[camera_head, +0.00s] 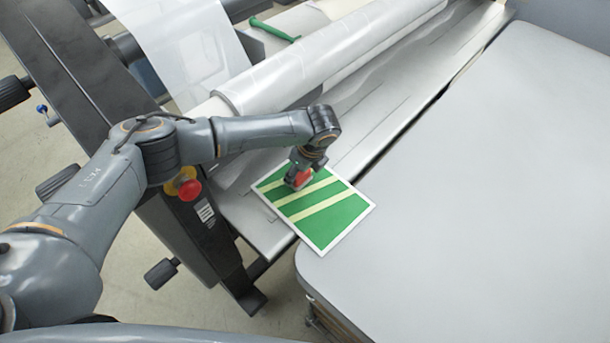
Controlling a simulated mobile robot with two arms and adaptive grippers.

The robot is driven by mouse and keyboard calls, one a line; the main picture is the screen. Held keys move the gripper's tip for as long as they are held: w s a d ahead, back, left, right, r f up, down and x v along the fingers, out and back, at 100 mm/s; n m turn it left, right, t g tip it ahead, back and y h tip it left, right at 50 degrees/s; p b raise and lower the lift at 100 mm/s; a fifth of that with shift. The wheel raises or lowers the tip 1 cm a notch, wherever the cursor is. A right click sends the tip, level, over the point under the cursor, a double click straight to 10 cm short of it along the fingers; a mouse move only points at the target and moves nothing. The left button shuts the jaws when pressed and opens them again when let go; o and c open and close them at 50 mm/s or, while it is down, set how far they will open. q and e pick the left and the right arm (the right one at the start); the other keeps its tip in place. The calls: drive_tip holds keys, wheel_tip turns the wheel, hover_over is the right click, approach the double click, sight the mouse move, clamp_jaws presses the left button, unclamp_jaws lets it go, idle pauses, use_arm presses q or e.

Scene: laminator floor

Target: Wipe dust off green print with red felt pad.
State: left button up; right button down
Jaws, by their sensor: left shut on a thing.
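The green print (335,215), with pale yellow diagonal stripes and a white border, lies across the laminator's front bed and the edge of the grey table. My left gripper (298,177) is over the upper left part of the print, shut on the red felt pad (303,178). The pad is at the print's surface; I cannot tell whether it touches. My gripper hides part of the pad and of the print beneath. Dust on the print is too fine to make out. My right gripper is out of view.
The laminator's large roller (330,55) lies behind the print. A red emergency button (190,190) sits on its black side frame, beside my left arm. A green-handled tool (275,30) lies at the back. The grey table (480,210) at right is clear.

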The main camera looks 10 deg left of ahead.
use_arm(q)
drive_tip(key=shift+w+a, duration=0.2)
drive_tip(key=shift+r, duration=0.1)
wheel_tip(320, 180, up, 4)
drive_tip(key=p, duration=0.4)
drive_tip(key=shift+r+p, duration=0.25)
drive_tip(key=shift+p, duration=0.1)
drive_tip(key=shift+r+p, duration=0.4)
drive_tip(key=shift+r, duration=0.25)
drive_tip(key=shift+r, duration=0.15)
drive_tip(key=shift+r, duration=1.45)
